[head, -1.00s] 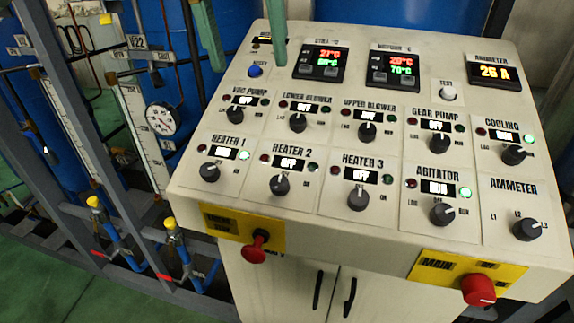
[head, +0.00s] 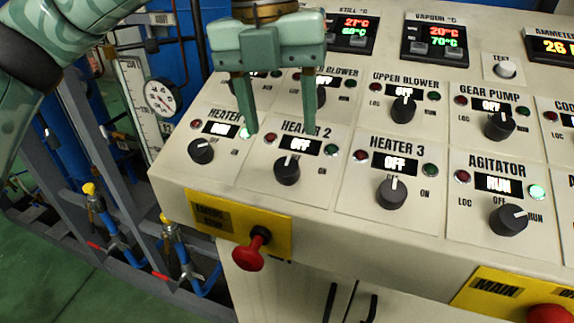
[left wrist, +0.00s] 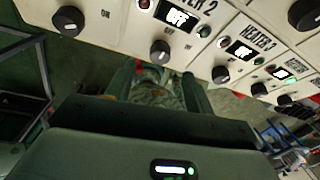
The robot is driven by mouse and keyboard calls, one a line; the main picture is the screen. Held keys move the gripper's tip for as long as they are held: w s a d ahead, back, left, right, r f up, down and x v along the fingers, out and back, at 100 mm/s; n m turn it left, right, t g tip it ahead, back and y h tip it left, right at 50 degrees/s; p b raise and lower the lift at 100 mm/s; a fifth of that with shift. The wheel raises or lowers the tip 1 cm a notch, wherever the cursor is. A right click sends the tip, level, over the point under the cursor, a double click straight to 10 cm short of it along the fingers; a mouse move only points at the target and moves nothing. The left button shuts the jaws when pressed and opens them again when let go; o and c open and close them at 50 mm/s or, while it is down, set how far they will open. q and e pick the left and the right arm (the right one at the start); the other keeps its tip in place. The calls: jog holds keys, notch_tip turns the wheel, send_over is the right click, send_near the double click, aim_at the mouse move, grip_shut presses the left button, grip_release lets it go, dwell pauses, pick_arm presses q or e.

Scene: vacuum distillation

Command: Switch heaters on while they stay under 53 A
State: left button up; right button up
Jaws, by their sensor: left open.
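My left gripper (head: 280,130) is open and empty in front of the panel, its fingertips over the HEATER 2 label, above the heater 2 knob (head: 287,170) in the picture. Heater 2's display (head: 300,145) reads OFF. Heater 1's knob (head: 201,151) is to the left; its display seems to read RUN and its green lamp (head: 245,133) is lit. Heater 3's knob (head: 392,192) points up; its display (head: 394,164) reads OFF. The ammeter display (head: 555,45) is cut off and shows 26. In the left wrist view, heater 2's knob (left wrist: 160,52) appears between the finger directions, apart from them.
The agitator knob (head: 509,219) is at RUN with a lit green lamp. A red knob (head: 249,252) on a yellow plate juts out below heaters 1 and 2. A red main switch (head: 549,313) is at bottom right. A pipe frame with valves (head: 173,237) stands left.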

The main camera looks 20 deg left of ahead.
aim_at(285, 164)
pick_arm(q)
jog(key=f, duration=0.2)
jog(key=f+b, duration=0.1)
jog(key=f, duration=0.3)
jog(key=shift+d+f, duration=0.35)
jog(key=c, duration=1)
